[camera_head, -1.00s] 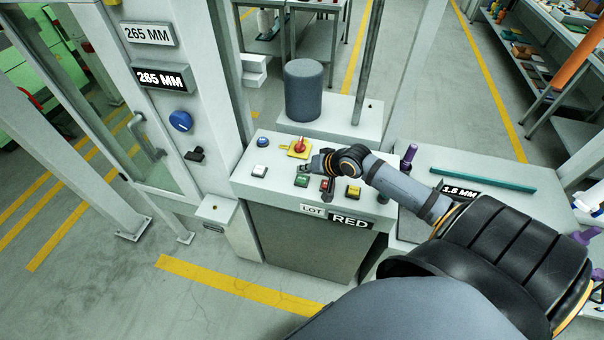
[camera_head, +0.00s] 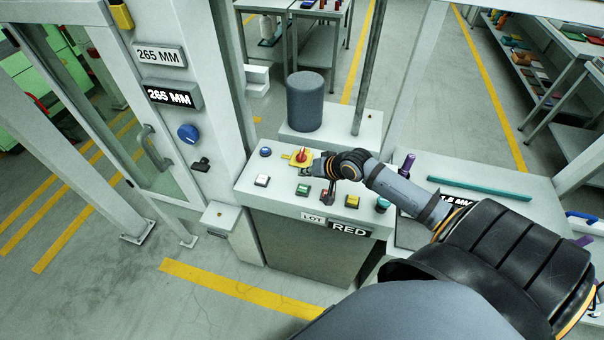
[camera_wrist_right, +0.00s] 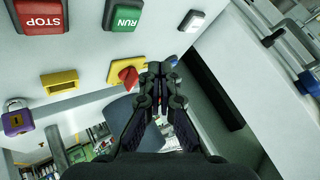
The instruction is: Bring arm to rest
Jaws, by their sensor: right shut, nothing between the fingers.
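My right arm reaches in from the lower right in the head view. Its gripper (camera_head: 318,164) is over the control console (camera_head: 258,190), close to the red rotary switch (camera_head: 302,155) on its yellow plate. In the right wrist view the gripper (camera_wrist_right: 160,68) has its fingers together with nothing between them. The red switch (camera_wrist_right: 126,75) shows just left of the fingertips there; I cannot tell whether they touch. The green RUN button (camera_wrist_right: 127,14) and red STOP button (camera_wrist_right: 42,15) show above. My left gripper is out of view.
A dark grey cylinder (camera_head: 305,101) stands on a pale block behind the console. A post (camera_head: 368,70) rises beside it. A glazed door frame with a blue knob (camera_head: 188,133) is on the left. A teal bar (camera_head: 478,187) lies on the right-hand bench. Floor is clear at front left.

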